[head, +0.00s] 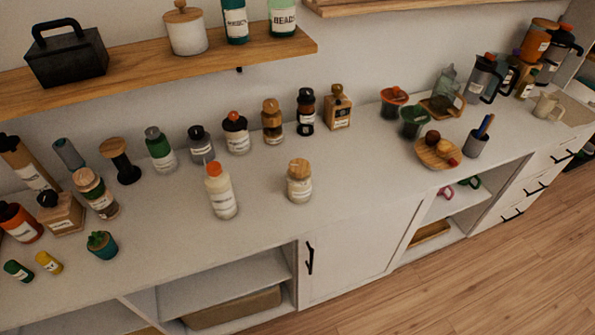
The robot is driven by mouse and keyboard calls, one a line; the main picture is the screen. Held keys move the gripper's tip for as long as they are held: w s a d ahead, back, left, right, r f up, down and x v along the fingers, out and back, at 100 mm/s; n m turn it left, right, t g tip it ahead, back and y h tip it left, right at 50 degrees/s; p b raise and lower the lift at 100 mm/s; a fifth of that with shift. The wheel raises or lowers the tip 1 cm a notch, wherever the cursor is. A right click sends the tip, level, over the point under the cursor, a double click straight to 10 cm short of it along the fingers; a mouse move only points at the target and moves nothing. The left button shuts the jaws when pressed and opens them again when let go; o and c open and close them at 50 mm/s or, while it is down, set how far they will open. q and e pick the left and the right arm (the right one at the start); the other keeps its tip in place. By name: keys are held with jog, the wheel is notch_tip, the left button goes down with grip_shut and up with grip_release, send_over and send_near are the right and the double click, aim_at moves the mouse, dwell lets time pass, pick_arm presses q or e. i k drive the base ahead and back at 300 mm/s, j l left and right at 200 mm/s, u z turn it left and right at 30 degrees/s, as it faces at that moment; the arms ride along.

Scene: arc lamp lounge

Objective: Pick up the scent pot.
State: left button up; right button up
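I cannot tell for sure which thing is the scent pot, as most labels are too small to read. A pale round pot (186,33) with a wooden knobbed lid stands on the wall shelf. A small labelled jar with a wooden lid (299,182) stands upright near the middle of the counter. A taller cream bottle with an orange cap (221,192) stands to its left, apart from it. Neither of my grippers is in view.
The white counter (350,185) has a row of bottles along its back and a cluster at the left. A wooden bowl with round items (437,152) and a dark cup (475,143) stand to the right. The wooden shelf (130,80) overhangs the left back. The counter's front middle is clear.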

aim_at(299, 191)
jog(key=l+u, duration=0.3)
jog(key=l, duration=0.15)
jog(key=k+l+u, duration=0.1)
jog(key=l+u, duration=0.15)
jog(key=l, duration=0.15)
jog(key=k+l+u, duration=0.1)
jog(key=l+u, duration=0.2)
jog(key=l, duration=0.15)
jog(key=k+l+u, duration=0.15)
jog(key=l+u, duration=0.15)
jog(key=l, duration=0.1)
